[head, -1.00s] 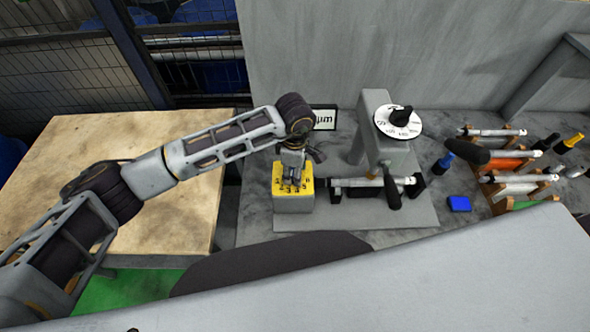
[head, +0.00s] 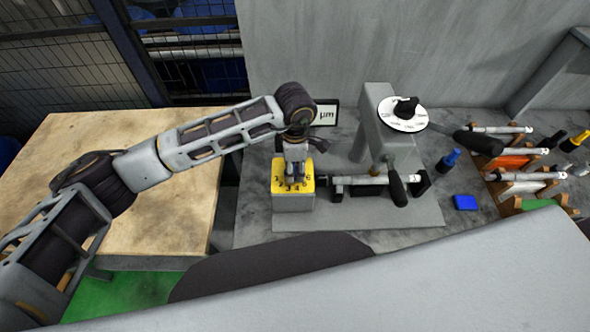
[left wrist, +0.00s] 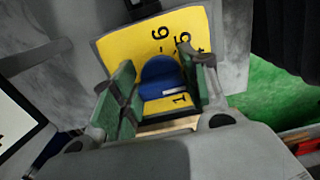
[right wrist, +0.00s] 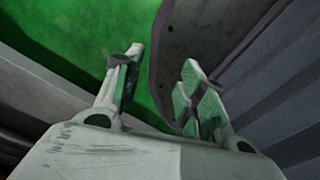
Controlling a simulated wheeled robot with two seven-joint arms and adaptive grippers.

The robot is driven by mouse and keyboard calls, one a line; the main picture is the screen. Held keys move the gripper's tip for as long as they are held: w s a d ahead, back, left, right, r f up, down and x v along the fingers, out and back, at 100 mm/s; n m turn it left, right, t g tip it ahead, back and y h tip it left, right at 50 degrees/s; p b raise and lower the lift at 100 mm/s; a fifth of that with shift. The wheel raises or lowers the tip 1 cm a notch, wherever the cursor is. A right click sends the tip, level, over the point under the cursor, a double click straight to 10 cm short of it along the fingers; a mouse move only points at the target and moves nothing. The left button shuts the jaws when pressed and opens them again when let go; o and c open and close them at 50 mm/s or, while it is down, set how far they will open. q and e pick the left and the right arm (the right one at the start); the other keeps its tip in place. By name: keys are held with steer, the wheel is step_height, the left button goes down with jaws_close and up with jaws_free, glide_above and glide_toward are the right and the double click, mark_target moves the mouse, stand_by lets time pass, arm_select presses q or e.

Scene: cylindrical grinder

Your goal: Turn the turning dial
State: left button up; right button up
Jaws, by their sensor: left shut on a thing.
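The turning dial has a yellow face with black numbers on a grey block (head: 293,202), left of the grinder in the head view. In the left wrist view the yellow face (left wrist: 135,45) fills the middle, with a blue knob (left wrist: 158,68) bearing a white mark. My left gripper (head: 294,180) comes down onto the dial from above. Its green-padded fingers are on both sides of the blue knob and shut on it. In the head view the gripper mostly hides the knob. My right gripper (right wrist: 162,62) is open and empty in the right wrist view.
The grinder (head: 376,125) has a white dial (head: 402,114) with a black knob, and a black-handled lever (head: 478,143). A small µm display (head: 325,114) stands behind. Racks of workpieces (head: 512,180) and a blue block (head: 465,202) lie right. A wooden table (head: 120,190) is left.

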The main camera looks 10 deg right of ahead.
arm_select(q)
steer(key=shift+w+n+b, duration=0.1)
steer(key=shift+n+b, duration=1.15)
steer(key=shift+n, duration=0.15)
arm_select(e)
steer(key=f, duration=0.3)
steer(key=shift+d+f, duration=0.1)
steer(key=shift+d, duration=0.2)
arm_select(q)
steer(key=o, duration=1)
steer(key=shift+r, duration=0.1)
arm_select(e)
steer(key=shift+w, duration=0.25)
arm_select(q)
steer(key=shift+r, duration=0.85)
step_height(320, 180, up, 10)
arm_select(e)
steer(key=shift+s+d, duration=0.1)
steer(key=shift+d, duration=0.05)
steer(key=shift+s, duration=0.1)
